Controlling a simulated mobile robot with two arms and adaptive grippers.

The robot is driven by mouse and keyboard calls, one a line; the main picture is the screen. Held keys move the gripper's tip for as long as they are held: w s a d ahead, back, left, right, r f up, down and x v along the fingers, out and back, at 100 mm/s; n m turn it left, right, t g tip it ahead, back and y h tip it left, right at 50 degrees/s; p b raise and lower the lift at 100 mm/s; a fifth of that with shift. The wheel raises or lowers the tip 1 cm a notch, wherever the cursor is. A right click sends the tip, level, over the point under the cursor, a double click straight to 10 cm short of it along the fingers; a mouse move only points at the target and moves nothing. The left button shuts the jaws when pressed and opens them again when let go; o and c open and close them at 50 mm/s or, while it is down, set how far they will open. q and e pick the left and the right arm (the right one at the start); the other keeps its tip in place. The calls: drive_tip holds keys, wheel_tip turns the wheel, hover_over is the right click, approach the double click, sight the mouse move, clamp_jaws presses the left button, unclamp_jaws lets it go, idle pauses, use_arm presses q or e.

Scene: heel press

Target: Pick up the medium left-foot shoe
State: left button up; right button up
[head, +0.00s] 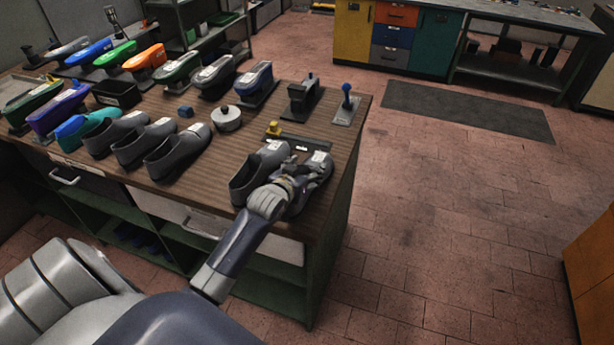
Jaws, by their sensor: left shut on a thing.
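My left gripper (291,183) is at the front right corner of the wooden bench. It is shut on a grey shoe (320,165), which it partly covers. I cannot tell whether this shoe still touches the bench top. Another grey shoe (258,170) with a pale label stands just left of it, close beside the gripper. Three more dark grey shoes (176,154) stand in a row further left on the bench. The labels are too small to read, so size and foot side cannot be told. My right gripper is out of view.
The wooden bench (232,146) also carries a round white-topped tin (227,118), a blue-knobbed lever (346,104), a dark press block (302,95) and several coloured shoe forms at the back. Open brick floor (440,200) lies to the right, with a dark mat (465,110).

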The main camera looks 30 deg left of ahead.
use_arm(q)
drive_tip(key=shift+r, duration=0.15)
wheel_tip(320, 180, up, 10)
drive_tip(key=shift+f+b, duration=0.1)
drive_tip(key=shift+b, duration=0.65)
drive_tip(key=s+d+r+m+h+b, duration=0.1)
drive_tip(key=s+d+r, duration=0.3)
drive_tip(key=d, duration=0.5)
drive_tip(key=s+d+r+m+h+b, duration=0.1)
drive_tip(key=s+d+r+b, duration=0.1)
drive_tip(key=s+d+r, duration=0.3)
drive_tip(key=d+r, duration=0.3)
drive_tip(key=d, duration=0.1)
drive_tip(key=shift+s+d+r+h, duration=0.15)
drive_tip(key=shift+s+d+h, duration=0.05)
drive_tip(key=shift+d+h, duration=0.15)
